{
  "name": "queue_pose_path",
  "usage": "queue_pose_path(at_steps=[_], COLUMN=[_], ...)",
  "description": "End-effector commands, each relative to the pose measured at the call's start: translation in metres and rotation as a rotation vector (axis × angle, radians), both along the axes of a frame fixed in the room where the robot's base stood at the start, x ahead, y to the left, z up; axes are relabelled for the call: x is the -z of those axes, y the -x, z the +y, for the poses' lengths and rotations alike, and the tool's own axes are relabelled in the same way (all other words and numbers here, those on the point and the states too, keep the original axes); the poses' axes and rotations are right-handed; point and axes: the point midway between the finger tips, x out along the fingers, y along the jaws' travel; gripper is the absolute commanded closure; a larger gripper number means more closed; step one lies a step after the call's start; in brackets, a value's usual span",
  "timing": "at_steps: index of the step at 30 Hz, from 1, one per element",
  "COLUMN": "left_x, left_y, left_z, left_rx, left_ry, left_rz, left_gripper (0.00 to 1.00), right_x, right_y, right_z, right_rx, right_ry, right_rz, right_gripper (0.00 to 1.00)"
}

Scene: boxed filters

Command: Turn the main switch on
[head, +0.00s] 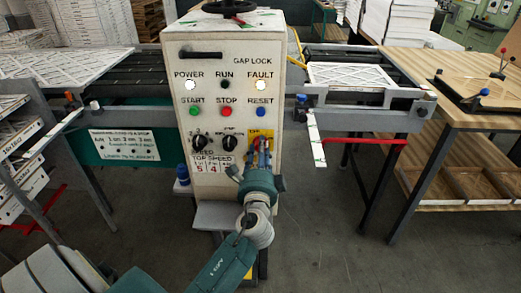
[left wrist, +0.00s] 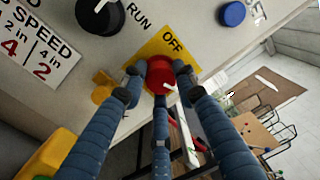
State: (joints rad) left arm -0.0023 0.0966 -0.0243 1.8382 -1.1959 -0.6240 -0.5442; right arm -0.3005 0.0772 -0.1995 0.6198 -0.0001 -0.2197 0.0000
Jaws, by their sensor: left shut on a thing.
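The main switch is a red knob (left wrist: 160,75) on a yellow plate (left wrist: 172,42) marked OFF, low on the right of the white control cabinet (head: 222,75). My right gripper is not in view.
The POWER lamp (head: 190,86) and FAULT lamp (head: 260,86) glow; the RUN lamp (head: 226,85) is dark. Black speed knobs (head: 229,143) sit left of the switch, and the blue RESET button (head: 260,111) is above it. A wooden table (head: 470,122) stands at right.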

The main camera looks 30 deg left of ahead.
Motion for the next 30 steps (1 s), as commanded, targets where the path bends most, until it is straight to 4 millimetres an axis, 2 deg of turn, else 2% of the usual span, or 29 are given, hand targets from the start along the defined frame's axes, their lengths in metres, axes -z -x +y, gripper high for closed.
queue_pose_path(at_steps=[1, 3, 4, 6, 7, 23, 26, 30], left_x=[-0.010, -0.010, -0.010, -0.010, -0.010, -0.003, -0.001, 0.001], left_y=[-0.001, -0.001, -0.001, -0.001, -0.001, 0.001, 0.009, 0.031], left_z=[0.005, 0.005, 0.005, 0.005, 0.004, 0.000, -0.005, -0.018], left_rx=[-0.007, -0.007, -0.007, -0.007, -0.007, -0.002, -0.001, -0.002], left_ry=[-0.014, -0.014, -0.014, -0.013, -0.013, -0.003, -0.002, 0.000], left_rz=[-0.014, -0.014, -0.014, -0.015, -0.014, -0.005, -0.003, -0.003], left_gripper=[0.97, 0.97, 0.69, 0.55, 0.52, 0.52, 0.52, 0.52], right_x=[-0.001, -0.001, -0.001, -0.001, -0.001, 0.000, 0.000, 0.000], right_y=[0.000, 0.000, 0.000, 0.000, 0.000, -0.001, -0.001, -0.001], right_z=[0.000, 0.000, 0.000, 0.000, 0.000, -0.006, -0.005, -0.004], right_rx=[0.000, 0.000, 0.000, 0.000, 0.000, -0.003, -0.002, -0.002], right_ry=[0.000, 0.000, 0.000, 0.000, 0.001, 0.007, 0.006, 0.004], right_rz=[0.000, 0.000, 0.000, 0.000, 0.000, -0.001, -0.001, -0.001], right_gripper=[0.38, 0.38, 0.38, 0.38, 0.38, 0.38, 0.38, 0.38])
